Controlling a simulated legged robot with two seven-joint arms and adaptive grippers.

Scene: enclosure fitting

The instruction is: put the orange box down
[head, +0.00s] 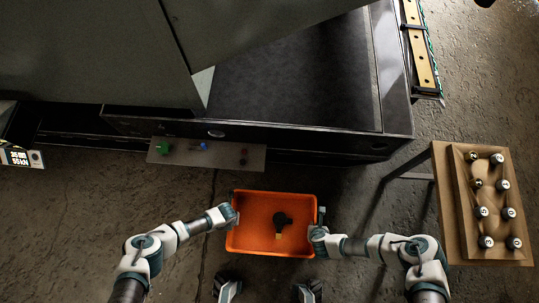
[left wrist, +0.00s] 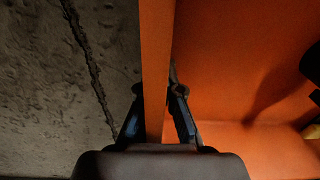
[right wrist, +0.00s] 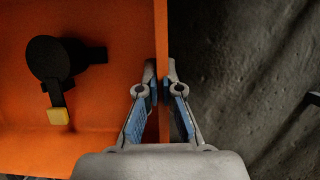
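The orange box (head: 257,240) is an open, shallow rectangular bin in the middle of the head view, between my two arms. A black part with a yellow tip (head: 281,220) lies inside it; it also shows in the right wrist view (right wrist: 49,62). My left gripper (head: 232,215) is at the box's left wall, with a finger on each side of that wall in the left wrist view (left wrist: 158,112). My right gripper (head: 319,232) is at the right wall, its blue-padded fingers closed around the wall in the right wrist view (right wrist: 162,95). I cannot tell the box's height above the floor.
A large dark machine with a flat bed (head: 300,80) stands ahead. A small panel with coloured controls (head: 206,153) juts from its front. A wooden table (head: 447,215) at the right carries a board with several round knobs. Concrete floor shows around the box.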

